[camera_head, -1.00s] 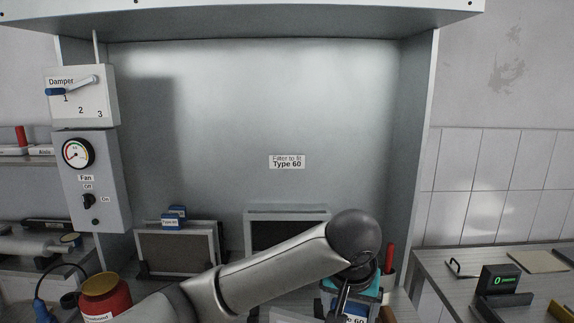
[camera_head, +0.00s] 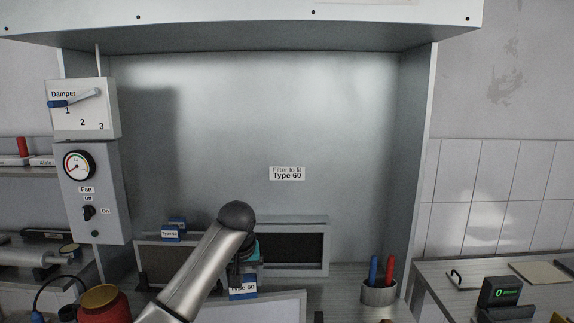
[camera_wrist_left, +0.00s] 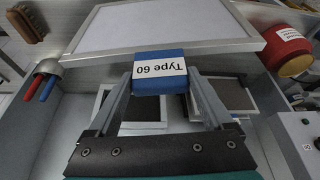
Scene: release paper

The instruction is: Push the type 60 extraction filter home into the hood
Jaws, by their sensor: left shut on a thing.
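The type 60 filter (camera_head: 278,307) is a pale framed panel with a blue "Type 60" handle (camera_head: 242,288), low in front of the hood. In the left wrist view its pale panel (camera_wrist_left: 165,28) and blue handle (camera_wrist_left: 160,62) show clearly. My left gripper (camera_head: 243,272) is shut on the handle, with one finger on each side in the wrist view (camera_wrist_left: 160,78). The hood (camera_head: 230,110) carries a "Filter to fit Type 60" label (camera_head: 287,173). A framed dark opening (camera_head: 302,247) stands low at its back, partly hidden by my arm; the filter is apart from it. My right gripper is out of view.
A cup (camera_head: 379,291) with red and blue handles stands at right. A red jar (camera_head: 104,305) is at lower left. A damper and fan panel (camera_head: 90,200) is on the left.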

